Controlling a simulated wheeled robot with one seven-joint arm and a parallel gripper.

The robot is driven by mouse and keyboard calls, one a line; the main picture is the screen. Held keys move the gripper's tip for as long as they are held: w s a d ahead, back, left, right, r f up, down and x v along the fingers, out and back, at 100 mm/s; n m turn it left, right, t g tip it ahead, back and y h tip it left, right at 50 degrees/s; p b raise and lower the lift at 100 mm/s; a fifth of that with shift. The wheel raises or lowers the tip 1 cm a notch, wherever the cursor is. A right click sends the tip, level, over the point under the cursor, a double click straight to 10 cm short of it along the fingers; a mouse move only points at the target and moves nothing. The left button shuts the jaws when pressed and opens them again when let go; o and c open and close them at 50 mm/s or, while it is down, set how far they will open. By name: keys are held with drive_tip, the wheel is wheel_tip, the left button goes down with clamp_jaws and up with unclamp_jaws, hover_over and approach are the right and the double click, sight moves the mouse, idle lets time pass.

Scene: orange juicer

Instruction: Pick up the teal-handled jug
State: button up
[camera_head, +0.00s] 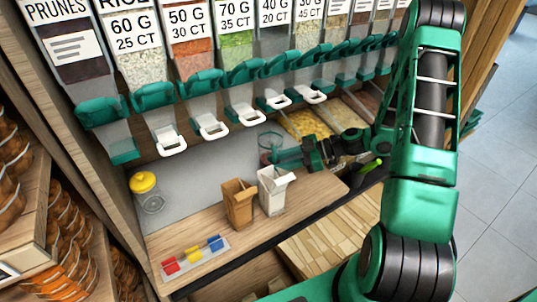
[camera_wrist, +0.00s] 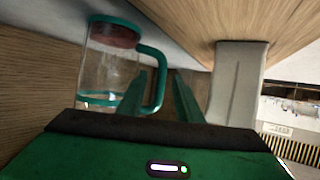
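The jug is clear with a teal rim, teal base band and teal handle. In the wrist view the jug (camera_wrist: 108,75) is at the left, with its handle (camera_wrist: 160,75) on the right side. In the head view the jug (camera_head: 268,143) stands at the back of the wooden counter, partly hidden by my gripper. My gripper (camera_head: 285,158) reaches toward it from the right. In the wrist view my gripper (camera_wrist: 160,80) is open, with one finger on each side of the handle in the picture. I cannot tell whether either finger touches the handle.
Dispensers (camera_head: 210,110) with teal levers hang above the counter. A brown carton (camera_head: 238,208) and a white carton (camera_head: 273,193) stand in front of the jug. A yellow-lidded jar (camera_head: 147,195) and coloured clips (camera_head: 192,255) are to the left. Food bins (camera_head: 308,124) lie behind my gripper.

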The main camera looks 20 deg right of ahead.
drive_tip(key=shift+w+a+f, duration=0.15)
drive_tip(key=shift+a, duration=0.25)
clamp_jaws()
